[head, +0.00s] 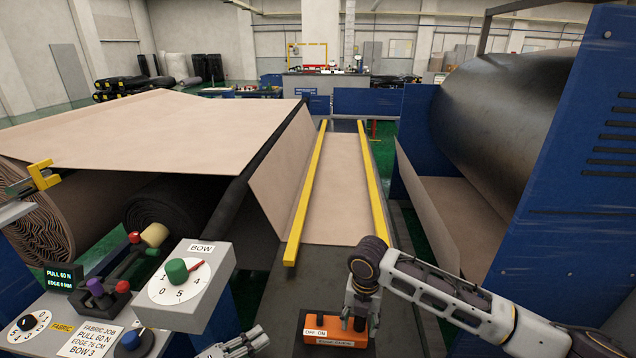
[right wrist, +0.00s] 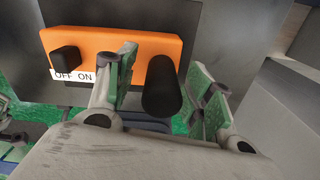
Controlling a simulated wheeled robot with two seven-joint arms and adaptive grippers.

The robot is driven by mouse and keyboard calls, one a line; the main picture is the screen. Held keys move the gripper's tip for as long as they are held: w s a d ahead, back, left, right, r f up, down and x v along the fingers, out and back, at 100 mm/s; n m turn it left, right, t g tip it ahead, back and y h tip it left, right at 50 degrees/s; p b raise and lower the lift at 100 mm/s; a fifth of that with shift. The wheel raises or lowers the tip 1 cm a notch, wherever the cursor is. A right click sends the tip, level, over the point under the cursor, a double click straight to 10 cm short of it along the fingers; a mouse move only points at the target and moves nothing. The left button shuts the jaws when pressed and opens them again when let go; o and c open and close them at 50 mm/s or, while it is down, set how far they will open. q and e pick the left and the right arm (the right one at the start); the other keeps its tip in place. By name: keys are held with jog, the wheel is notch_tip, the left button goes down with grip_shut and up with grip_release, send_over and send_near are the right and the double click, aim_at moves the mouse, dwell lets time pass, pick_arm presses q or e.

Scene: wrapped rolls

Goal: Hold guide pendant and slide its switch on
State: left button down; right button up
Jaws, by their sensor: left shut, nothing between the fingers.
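The guide pendant (head: 323,342) is an orange box at the bottom centre of the head view, with an OFF ON label. In the right wrist view the pendant (right wrist: 135,46) carries a black block switch (right wrist: 65,59) at the OFF end of the label and a black post-like grip (right wrist: 162,95). My right gripper (head: 359,318) is over the pendant's right part. In the right wrist view, its open fingers (right wrist: 162,88) stand on either side of the grip, with gaps showing. My left gripper (head: 258,338) is shut and empty, left of the pendant.
A control panel with a BOW dial box (head: 190,285), knobs and labels stands at the left. A large fabric roll (head: 50,215) and yellow rails (head: 310,195) lie beyond. A blue machine frame (head: 570,190) with a dark drum (head: 500,120) stands at the right.

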jog(key=shift+r, duration=0.1)
jog(key=shift+r, duration=5.9)
